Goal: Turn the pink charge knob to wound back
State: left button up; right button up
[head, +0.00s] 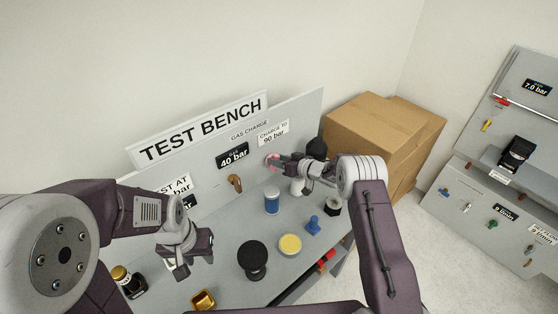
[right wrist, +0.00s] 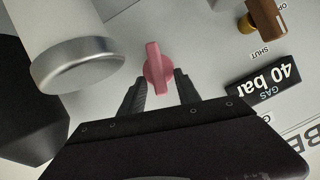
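The pink charge knob (head: 271,159) is on the upright panel of the test bench, below the "charge to 90 bar" label. In the right wrist view the knob (right wrist: 158,69) has a round base and a raised bar running roughly up and down the picture. My right gripper (head: 280,161) is at the knob. Its two dark fingers (right wrist: 159,82) stand apart, one on each side of the knob, with visible gaps; no grip shows. My left gripper (head: 184,262) is low over the bench's left part, away from the knob; its fingertips are hard to make out.
A "40 bar" gas display (right wrist: 265,82) and a brown handle (head: 235,183) are beside the knob on the panel. A pale cylinder (right wrist: 75,50) is close to my right gripper. A blue can (head: 272,201), black round piece (head: 253,257) and yellow disc (head: 290,245) stand on the bench.

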jog(key=b+v, duration=0.1)
jog(key=v, duration=0.8)
